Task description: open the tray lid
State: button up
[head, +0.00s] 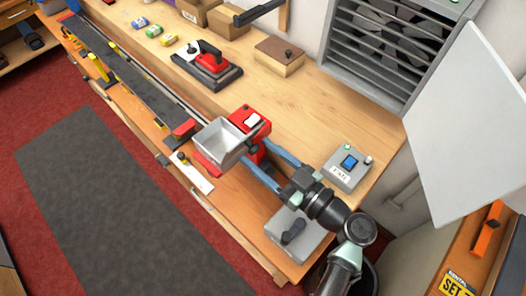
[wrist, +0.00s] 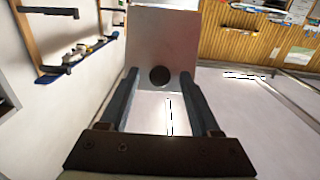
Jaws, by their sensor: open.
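A pale grey open-topped tray (head: 214,148) stands beside a red unit (head: 257,117) near the bench's front edge. My gripper (head: 256,153) is open, its two long fingers reaching toward the red unit and the tray's right side. In the wrist view my gripper (wrist: 159,75) has a dark round knob or hole between its fingertips, in front of a pale grey panel (wrist: 163,28). I cannot tell whether this panel is the tray lid or whether the fingers touch it. A flat grey box (head: 286,243) with a black handle (head: 294,231) sits at the bench's near right corner.
A red-and-black tool (head: 209,65) and a wooden block (head: 279,57) lie farther back. Bare wood (head: 300,110) lies between.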

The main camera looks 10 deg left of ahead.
grip_shut()
dwell(1.4)
